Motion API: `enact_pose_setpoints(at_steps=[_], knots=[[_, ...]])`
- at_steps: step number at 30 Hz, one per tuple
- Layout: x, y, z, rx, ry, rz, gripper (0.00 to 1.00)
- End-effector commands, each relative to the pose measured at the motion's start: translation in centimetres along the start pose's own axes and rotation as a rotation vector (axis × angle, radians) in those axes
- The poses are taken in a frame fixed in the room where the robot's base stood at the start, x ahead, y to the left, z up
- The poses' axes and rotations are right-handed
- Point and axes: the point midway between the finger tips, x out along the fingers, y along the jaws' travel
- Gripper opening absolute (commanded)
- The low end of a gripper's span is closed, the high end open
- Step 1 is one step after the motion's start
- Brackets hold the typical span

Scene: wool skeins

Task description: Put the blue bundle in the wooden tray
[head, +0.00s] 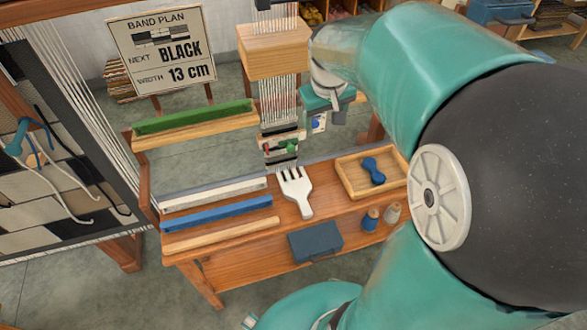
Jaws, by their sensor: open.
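The blue bundle (373,171), pinched at its middle, lies inside the wooden tray (370,194) at the right of the bench. The bundle rests on the tray floor, within the low rim, and nothing holds it. My gripper (318,124) hangs above the back of the bench, left of the tray and apart from the bundle. It is open; its fingertips are small in the picture, and a small blue spot shows between them.
The wooden bench (255,240) holds a white comb (295,192), coloured bars (218,212), a dark blue box (315,241), a blue spool (370,220) and a beige spool (392,212). Warp threads (282,100) stand behind. A loom (60,150) is left; a sign (162,50) reads BLACK, 13 cm.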

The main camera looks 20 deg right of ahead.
Motion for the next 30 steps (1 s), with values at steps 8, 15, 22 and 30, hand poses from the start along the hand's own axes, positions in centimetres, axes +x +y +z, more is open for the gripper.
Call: enact_pose_setpoints(at_steps=[8,15,22,30], knots=[[-6.7,-7.7,6.1,-0.009,0.139,-0.038,0.67],[-9.1,-11.9,11.8,-0.008,0.237,-0.111,0.67],[-9.4,-13.1,13.8,-0.005,0.264,-0.144,0.67],[-9.4,-13.0,13.8,-0.004,0.263,-0.143,0.67]])
